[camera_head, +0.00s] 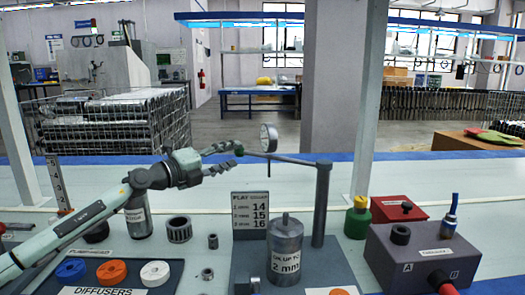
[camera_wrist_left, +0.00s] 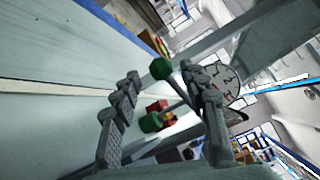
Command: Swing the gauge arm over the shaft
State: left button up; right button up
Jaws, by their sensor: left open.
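The gauge arm (camera_head: 292,160) is a dark horizontal bar running left from the top of an upright post (camera_head: 321,205). A round white dial gauge (camera_head: 268,138) stands on it near its left end. The shaft (camera_head: 285,219) is a short stub on a grey cylinder (camera_head: 285,245), below and right of the dial. My left gripper (camera_head: 237,158) is at the bar's left end. The dial (camera_wrist_left: 230,85) is partly behind the right finger.
A sign with numbers (camera_head: 250,212) stands left of the cylinder. A tray with blue, orange and white rings (camera_head: 112,272) lies front left. A green bottle (camera_head: 357,220), a red box (camera_head: 398,208) and a grey box with a red handle (camera_head: 422,255) stand on the right.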

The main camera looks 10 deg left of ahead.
pick_arm(q)
jog(key=x, duration=0.7)
jog(key=shift+w+d+b, duration=0.2)
jog(key=shift+w+b, duration=0.05)
jog(key=shift+b, duration=0.05)
pick_arm(e)
jog(key=shift+w+a+r+t+y, duration=0.25)
jog(key=shift+w+a+r+t, duration=0.1)
jog(key=shift+a+r, duration=0.25)
jog(key=shift+w+a+r+t+y, duration=0.25)
jog(key=shift+w+a+r+t, duration=0.1)
jog(key=shift+a+r, duration=0.15)
pick_arm(q)
jog(key=shift+r, duration=0.1)
grip_shut()
